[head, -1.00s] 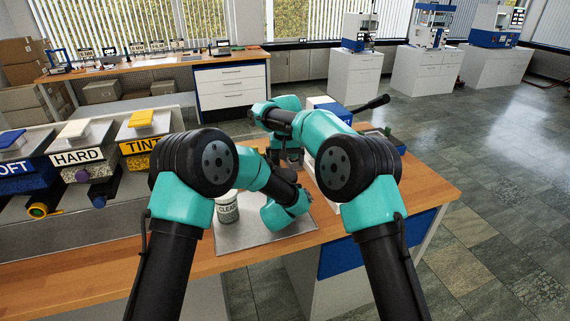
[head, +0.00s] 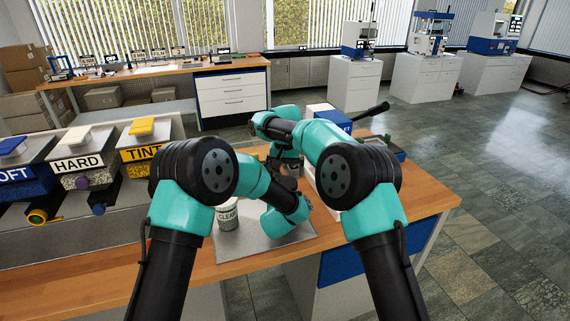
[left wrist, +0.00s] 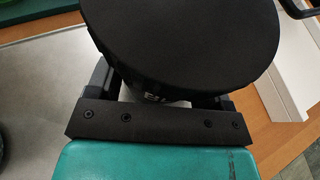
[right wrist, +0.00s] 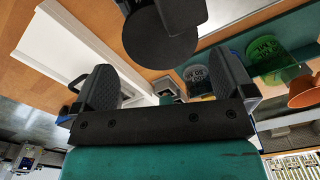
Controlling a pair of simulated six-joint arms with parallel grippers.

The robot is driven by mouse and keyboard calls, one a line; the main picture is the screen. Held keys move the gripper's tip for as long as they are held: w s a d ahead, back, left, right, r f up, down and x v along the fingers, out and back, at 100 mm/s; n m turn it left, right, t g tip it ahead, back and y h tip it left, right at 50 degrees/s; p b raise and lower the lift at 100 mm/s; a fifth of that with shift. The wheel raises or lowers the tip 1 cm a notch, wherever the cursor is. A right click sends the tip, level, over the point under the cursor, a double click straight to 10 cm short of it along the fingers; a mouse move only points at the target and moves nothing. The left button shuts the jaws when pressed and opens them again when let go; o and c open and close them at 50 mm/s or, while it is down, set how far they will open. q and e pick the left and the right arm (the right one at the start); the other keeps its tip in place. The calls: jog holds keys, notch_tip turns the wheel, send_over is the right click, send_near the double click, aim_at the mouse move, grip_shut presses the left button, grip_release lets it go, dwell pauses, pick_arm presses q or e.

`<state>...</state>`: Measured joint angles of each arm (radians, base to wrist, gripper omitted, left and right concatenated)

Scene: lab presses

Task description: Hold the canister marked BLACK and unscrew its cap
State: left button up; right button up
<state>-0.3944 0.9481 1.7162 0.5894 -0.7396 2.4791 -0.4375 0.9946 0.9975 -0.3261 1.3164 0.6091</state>
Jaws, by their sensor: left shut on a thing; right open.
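The canister's wide round black cap (left wrist: 180,40) fills the upper part of the left wrist view. Below it a pale strip of the canister (left wrist: 150,101) shows part of a dark label, too little to read in full. My left gripper (left wrist: 158,92) is shut on the canister under the cap. In the right wrist view a dark round disc (right wrist: 158,40), apparently this cap, lies beyond my right gripper (right wrist: 166,84), which is open with nothing between its fingers. In the head view my right gripper (head: 292,168) hangs over the bench; arms hide most of the canister.
A canister marked CLEAR (head: 227,216) stands on the grey mat (head: 245,253) on the wooden bench (head: 150,280). Hoppers marked HARD (head: 80,165) and TINT (head: 142,153) stand at left. Green (right wrist: 268,58) and orange (right wrist: 303,92) cups show in the right wrist view.

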aim_at(285, 177)
jog(key=shift+f, duration=2.45)
jog(key=shift+c, duration=0.3)
jog(key=c, duration=0.7)
jog(key=shift+o, duration=0.2)
jog(key=shift+n, duration=1.5)
jog(key=shift+r, duration=0.75)
jog(key=shift+r, duration=0.35)
jog(key=shift+r, duration=0.15)
